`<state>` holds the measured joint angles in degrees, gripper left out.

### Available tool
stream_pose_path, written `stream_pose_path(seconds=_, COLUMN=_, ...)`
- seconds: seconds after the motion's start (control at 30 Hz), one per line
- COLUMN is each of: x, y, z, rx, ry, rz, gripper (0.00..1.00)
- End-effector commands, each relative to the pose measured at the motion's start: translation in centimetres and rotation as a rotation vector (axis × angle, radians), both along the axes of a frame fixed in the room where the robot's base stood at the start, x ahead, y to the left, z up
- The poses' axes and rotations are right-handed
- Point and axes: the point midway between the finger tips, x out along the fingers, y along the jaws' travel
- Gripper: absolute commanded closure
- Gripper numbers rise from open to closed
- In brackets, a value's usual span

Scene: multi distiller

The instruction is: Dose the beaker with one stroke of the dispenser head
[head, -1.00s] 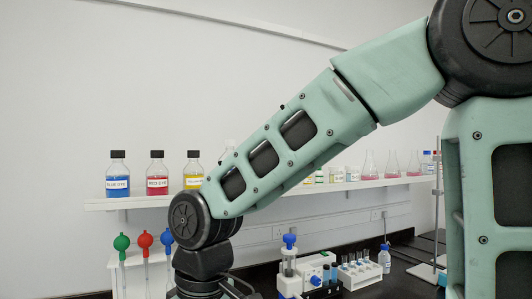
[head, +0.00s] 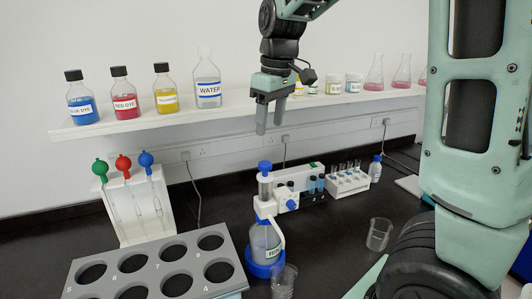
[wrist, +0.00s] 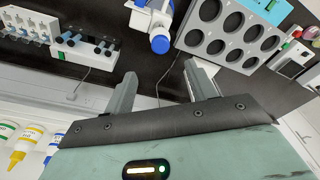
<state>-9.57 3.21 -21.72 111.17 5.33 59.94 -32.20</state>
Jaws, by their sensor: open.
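The dispenser stands on the black bench, with a blue dispenser head (head: 265,167) on a clear labelled bottle (head: 264,240) in a blue base ring. Its blue top also shows in the wrist view (wrist: 160,44). A clear empty-looking beaker (head: 284,280) stands in front of the dispenser, partly cut off by the frame. Another clear beaker (head: 378,234) stands apart to the right. My gripper (head: 270,131) is open and empty, fingers pointing down, above the dispenser head and apart from it. Both fingers also show in the wrist view (wrist: 161,72).
A grey tray with round holes (head: 152,262) lies front left, beside a white pipette stand (head: 135,205). A white shelf (head: 160,124) with bottles runs along the wall behind my gripper. A vial rack (head: 348,181) stands behind the dispenser. Dark bench between the two beakers is clear.

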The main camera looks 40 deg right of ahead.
Motion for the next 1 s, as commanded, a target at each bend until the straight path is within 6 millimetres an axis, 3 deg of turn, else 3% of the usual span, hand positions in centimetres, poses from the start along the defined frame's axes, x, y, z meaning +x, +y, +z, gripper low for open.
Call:
stream_pose_path(seconds=0.4, x=0.8, y=0.3, z=-7.9, rx=0.000, ry=0.006, rz=-0.001, gripper=0.44)
stream_pose_path(seconds=0.6, x=1.2, y=0.4, z=-10.7, rx=0.001, ry=0.004, rz=0.000, gripper=0.44)
stream_pose_path(seconds=1.0, x=1.4, y=0.5, z=-12.2, rx=0.000, ry=-0.001, rz=0.000, gripper=0.44)
